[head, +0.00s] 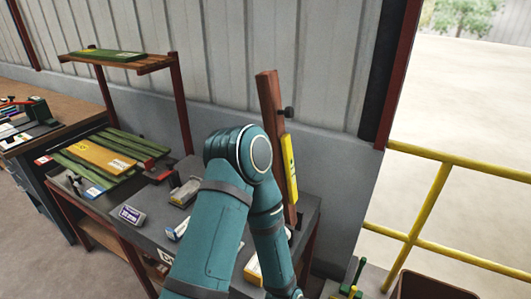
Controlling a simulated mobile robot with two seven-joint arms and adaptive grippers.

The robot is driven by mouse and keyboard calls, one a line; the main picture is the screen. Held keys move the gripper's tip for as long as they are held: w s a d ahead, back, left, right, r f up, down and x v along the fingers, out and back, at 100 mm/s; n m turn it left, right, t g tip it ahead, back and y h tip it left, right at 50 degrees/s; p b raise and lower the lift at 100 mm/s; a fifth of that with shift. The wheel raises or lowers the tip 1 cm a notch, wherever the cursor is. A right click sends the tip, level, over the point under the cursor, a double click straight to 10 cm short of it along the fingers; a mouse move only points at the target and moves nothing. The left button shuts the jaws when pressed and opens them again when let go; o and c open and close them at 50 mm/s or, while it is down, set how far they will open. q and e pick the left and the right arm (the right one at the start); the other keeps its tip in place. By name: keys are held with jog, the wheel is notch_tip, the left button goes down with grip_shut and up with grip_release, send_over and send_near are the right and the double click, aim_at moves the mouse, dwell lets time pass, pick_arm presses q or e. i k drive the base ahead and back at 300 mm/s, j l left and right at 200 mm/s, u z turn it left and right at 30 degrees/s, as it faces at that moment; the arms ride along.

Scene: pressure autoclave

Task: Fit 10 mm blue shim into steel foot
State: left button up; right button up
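A teal arm of mine rises from the bottom centre and bends over the dark workbench (146,240). It hides part of the bench top, and neither gripper shows. I cannot clearly make out the 10 mm blue shim. A small piece with a blue and white label (95,191) lies at the bench's left, in front of the green strips. A grey block (185,190) sits on the bench just left of my arm; I cannot tell whether it is the steel foot.
Green strips (130,144) and a yellow labelled bar (100,156) lie at the bench's left, below a wooden shelf (118,66). A purple-labelled box (132,214) stands near the front edge. A reddish post (270,110) rises behind my arm. A yellow railing (432,205) is at right.

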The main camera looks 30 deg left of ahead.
aim_at(188, 189)
jog(key=u, duration=1.95)
